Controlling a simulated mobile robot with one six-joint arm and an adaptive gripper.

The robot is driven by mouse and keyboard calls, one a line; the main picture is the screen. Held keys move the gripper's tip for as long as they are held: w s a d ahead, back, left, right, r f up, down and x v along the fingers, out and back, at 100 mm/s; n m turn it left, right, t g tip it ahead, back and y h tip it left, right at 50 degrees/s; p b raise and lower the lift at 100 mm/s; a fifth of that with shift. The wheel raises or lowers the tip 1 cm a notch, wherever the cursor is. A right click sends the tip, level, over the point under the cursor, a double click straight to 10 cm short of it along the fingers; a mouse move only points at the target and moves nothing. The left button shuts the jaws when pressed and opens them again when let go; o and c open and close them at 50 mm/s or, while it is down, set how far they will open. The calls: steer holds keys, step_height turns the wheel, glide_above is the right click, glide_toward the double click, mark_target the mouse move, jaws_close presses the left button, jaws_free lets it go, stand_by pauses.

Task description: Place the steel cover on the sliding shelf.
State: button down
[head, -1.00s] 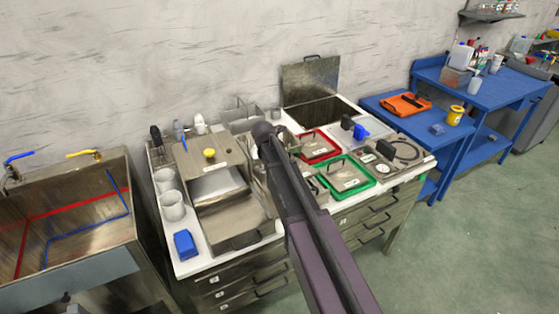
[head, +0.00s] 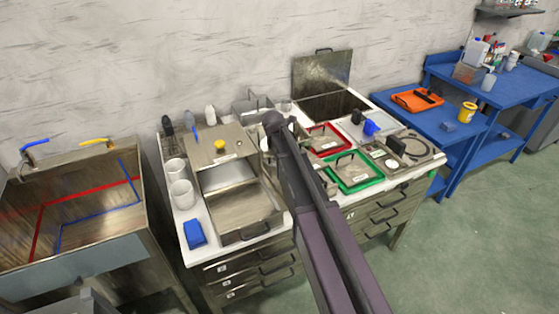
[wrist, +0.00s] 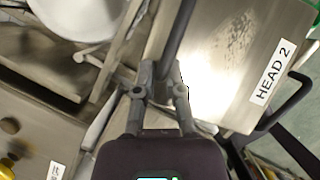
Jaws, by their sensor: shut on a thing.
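In the wrist view my gripper (wrist: 160,75) is shut on a dark bar handle (wrist: 178,30). The handle runs over the left side of a flat steel cover (wrist: 222,62) labelled "HEAD 2"; the exact joint between them is not clear. In the head view my arm hides the gripper and most of this cover. A steel pull-out tray (head: 242,208) with a front handle lies left of my arm, in front of a steel top (head: 213,146) with a yellow knob. I cannot tell for certain whether this tray is the sliding shelf.
Red-framed (head: 326,155) and green-framed (head: 378,182) trays lie right of my arm. White cups (head: 181,193) and a blue block (head: 195,234) stand at the left edge. An upright lid (head: 320,72) stands behind an open well. A sink (head: 80,215) is at far left.

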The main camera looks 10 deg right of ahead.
step_height(320, 180, up, 16)
steer(key=p, duration=1.5)
steer(key=shift+s+f, duration=0.15)
steer(key=shift+f, duration=0.05)
steer(key=shift+s+f, duration=0.1)
steer(key=shift+s, duration=0.1)
